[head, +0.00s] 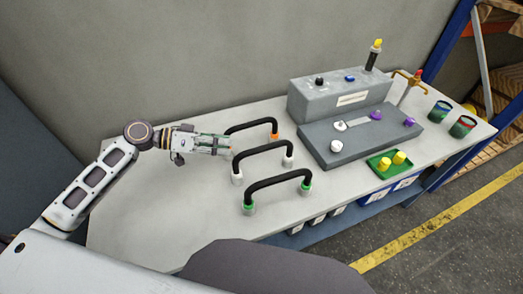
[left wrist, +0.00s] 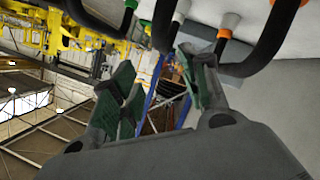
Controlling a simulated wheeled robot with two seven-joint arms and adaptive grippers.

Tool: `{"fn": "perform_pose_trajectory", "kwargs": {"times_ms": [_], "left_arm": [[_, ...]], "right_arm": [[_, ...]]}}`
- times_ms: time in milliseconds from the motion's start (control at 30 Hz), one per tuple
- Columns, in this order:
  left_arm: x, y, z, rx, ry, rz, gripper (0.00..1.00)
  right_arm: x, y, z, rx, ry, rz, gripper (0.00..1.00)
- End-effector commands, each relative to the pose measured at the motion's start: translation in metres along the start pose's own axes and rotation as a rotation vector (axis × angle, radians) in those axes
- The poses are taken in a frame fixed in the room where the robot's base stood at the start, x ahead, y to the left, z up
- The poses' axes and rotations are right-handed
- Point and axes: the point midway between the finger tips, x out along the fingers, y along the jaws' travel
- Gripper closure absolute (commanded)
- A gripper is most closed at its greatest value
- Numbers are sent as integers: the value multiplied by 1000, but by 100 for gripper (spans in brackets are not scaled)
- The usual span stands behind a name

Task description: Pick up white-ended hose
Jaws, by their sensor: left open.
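The white-ended hose (head: 262,153) is a black arched tube with white ends, standing on the bench between the orange-ended hose (head: 250,126) and the green-ended hose (head: 277,182). My left gripper (head: 226,146) is open and empty, just left of the white-ended and orange-ended hoses. In the left wrist view, my left gripper (left wrist: 156,62) has its green-padded fingers spread. The white-ended hose (left wrist: 163,28) shows there near the top, beyond the gap between the fingertips. The orange-ended hose (left wrist: 272,38) passes close to the right finger; I cannot tell whether they touch. My right gripper is not in view.
A grey stepped fixture (head: 345,140) with knobs stands at the back of the bench (head: 150,225). A green tray (head: 380,167) with yellow pieces, a brown tap-like stand (head: 408,82) and two cups (head: 462,126) are to the right. The bench's front left is clear.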

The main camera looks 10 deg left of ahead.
Motion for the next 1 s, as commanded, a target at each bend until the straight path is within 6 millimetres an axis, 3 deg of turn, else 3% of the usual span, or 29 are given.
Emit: {"fn": "perform_pose_trajectory", "kwargs": {"times_ms": [567, 1000], "left_arm": [[1, 0, 0, 0, 0, 0, 55], [30, 0, -1, -1, 1, 1, 55]], "right_arm": [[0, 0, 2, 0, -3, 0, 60], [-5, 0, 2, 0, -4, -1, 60]]}}
